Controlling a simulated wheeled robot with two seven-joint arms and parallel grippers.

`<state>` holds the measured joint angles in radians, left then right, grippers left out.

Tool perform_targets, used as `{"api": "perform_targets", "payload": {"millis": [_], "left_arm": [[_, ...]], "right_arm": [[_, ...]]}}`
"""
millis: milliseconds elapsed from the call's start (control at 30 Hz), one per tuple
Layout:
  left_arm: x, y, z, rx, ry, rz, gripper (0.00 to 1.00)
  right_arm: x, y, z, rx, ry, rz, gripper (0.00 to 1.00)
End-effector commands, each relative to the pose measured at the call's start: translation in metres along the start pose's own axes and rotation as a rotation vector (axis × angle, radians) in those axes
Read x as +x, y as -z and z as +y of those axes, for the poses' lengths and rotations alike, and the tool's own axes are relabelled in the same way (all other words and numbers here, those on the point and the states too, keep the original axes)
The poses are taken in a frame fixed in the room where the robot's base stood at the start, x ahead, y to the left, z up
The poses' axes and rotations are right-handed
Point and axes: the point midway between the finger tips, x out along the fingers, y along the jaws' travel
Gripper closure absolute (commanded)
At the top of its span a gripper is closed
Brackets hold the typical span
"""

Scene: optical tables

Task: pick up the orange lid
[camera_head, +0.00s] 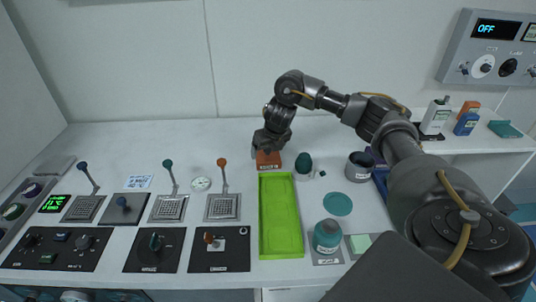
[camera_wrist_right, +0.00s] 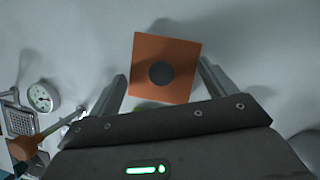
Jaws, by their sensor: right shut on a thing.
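The orange lid (camera_head: 268,160) is at the back of the white table, just behind the green tray. In the right wrist view it is a square orange plate (camera_wrist_right: 182,50) with a round dark knob (camera_wrist_right: 161,73) in its middle. My right gripper (camera_head: 268,149) reaches down to it from above. My left gripper is not in view.
The bright green tray (camera_head: 281,253) lies in front of the lid. A dark green knobbed object (camera_head: 303,163) and a grey cup (camera_head: 359,166) stand to the right. Lever panels (camera_head: 222,207) and a small gauge (camera_head: 201,184) are to the left. The table's back left is clear.

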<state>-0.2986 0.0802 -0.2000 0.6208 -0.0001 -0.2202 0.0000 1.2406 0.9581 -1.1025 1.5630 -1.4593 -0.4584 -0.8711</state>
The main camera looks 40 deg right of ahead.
Motion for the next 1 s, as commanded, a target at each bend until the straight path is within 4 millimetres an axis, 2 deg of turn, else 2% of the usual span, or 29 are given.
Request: {"api": "perform_targets", "payload": {"millis": [100, 133, 167, 367, 767, 867, 1000], "left_arm": [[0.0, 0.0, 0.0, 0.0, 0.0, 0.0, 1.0], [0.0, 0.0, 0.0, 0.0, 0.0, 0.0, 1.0], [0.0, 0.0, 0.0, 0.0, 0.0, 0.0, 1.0], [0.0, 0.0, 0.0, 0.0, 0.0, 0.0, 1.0], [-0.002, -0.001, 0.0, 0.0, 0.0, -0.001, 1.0], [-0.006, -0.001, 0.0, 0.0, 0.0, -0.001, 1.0], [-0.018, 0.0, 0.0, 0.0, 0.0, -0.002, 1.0]], "right_arm": [[0.001, 0.001, -0.001, 0.0, 0.002, 0.003, 0.4], [0.001, 0.001, -0.001, 0.0, 0.002, 0.003, 0.57], [0.001, 0.001, -0.001, 0.0, 0.003, 0.003, 0.69], [0.002, 0.002, 0.0, -0.002, 0.001, 0.005, 0.96], [-0.002, 0.001, 0.002, -0.006, 0.0, 0.007, 0.97], [-0.011, -0.004, 0.001, -0.005, 0.0, 0.004, 0.97], [-0.038, -0.013, 0.0, -0.004, 0.002, -0.001, 0.97]]}}
